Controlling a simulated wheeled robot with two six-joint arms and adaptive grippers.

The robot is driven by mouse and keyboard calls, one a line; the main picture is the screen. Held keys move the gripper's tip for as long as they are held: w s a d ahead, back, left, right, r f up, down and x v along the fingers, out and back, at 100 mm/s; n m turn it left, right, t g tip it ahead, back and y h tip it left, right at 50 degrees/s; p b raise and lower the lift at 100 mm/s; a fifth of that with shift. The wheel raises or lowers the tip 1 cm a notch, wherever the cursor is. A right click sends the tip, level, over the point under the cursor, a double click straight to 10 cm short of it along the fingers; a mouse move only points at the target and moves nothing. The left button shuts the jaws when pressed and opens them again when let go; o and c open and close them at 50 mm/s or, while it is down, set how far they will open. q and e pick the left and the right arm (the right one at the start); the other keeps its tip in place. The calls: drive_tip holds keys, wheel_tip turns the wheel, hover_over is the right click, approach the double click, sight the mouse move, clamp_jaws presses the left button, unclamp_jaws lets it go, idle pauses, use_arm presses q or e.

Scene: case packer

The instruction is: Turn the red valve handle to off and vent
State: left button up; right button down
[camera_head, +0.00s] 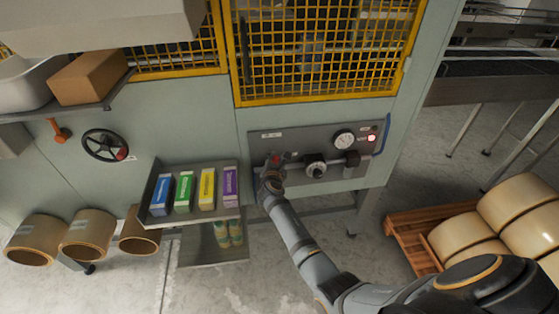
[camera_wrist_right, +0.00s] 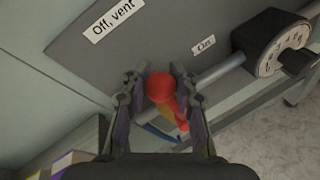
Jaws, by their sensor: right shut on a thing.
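The red valve handle (camera_wrist_right: 161,87) sits between the fingers of my right gripper (camera_wrist_right: 158,76) in the wrist view. Its round red end faces the camera, and a red bar runs from it toward the lower right. In the head view a small red part of it (camera_head: 276,158) shows just above my right gripper (camera_head: 270,178), which covers the rest. My right gripper is shut on the handle. An "Off, vent" label (camera_wrist_right: 113,18) is at upper left and an "On" label (camera_wrist_right: 203,46) at right of the handle. My left gripper is out of view.
The grey panel (camera_head: 300,140) also carries a round gauge (camera_head: 344,139), a regulator (camera_head: 315,168) and a lit red lamp (camera_head: 371,138). A shelf (camera_head: 160,222) of coloured cartons stands close left of my right gripper. A pallet (camera_head: 410,243) with large rolls is at lower right.

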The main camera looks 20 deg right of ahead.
drive_tip(key=shift+s+a+f, duration=0.1)
drive_tip(key=shift+a+f, duration=0.15)
drive_tip(key=shift+f, duration=0.05)
drive_tip(key=c, duration=1.5)
unclamp_jaws()
drive_tip(key=o, duration=0.5)
drive_tip(key=shift+a+r, duration=0.1)
drive_tip(key=shift+r, duration=0.15)
drive_tip(key=shift+r, duration=0.25)
wheel_tip(320, 180, up, 9)
drive_tip(key=shift+r, duration=0.2)
